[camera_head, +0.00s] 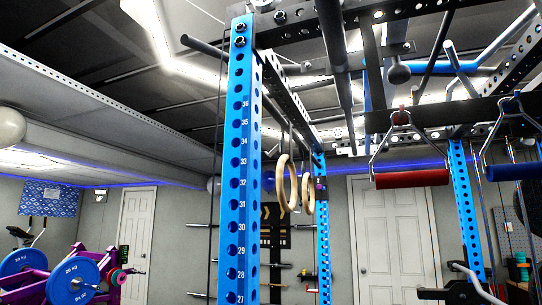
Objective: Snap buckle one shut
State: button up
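No buckle can be clearly made out in the head view. Two wooden gymnastic rings (281,184) hang on thin straps inside the blue rack, just right of the near post; the straps' upper parts are too small or hidden to show a buckle. A small dark item (320,190) sits on the farther blue post beside the rings; I cannot tell what it is. My gripper and arm are not in view.
A tall blue numbered rack post (238,170) stands close in front, with dark beams overhead. A red handle (411,179) and a blue handle (512,172) hang at right. A purple machine with blue plates (72,280) stands lower left. White doors (385,235) are behind.

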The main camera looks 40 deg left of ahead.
aim_at(273, 151)
jog(key=j, duration=0.65)
jog(key=j+z, duration=0.1)
jog(key=j, duration=0.55)
jog(key=k+j, duration=0.1)
jog(key=j, duration=0.55)
jog(key=k+j, duration=0.1)
jog(key=j, duration=0.5)
jog(key=j+z, duration=0.1)
jog(key=j, duration=0.55)
jog(key=k+j, duration=0.1)
jog(key=j, duration=0.55)
jog(key=k+j, duration=0.1)
jog(key=j, duration=0.55)
jog(key=j+z, duration=0.1)
jog(key=j, duration=0.55)
jog(key=j+z, duration=0.15)
jog(key=j, duration=0.5)
jog(key=j+z, duration=0.2)
jog(key=j, duration=0.5)
jog(key=k+j+z, duration=0.15)
jog(key=j, duration=0.5)
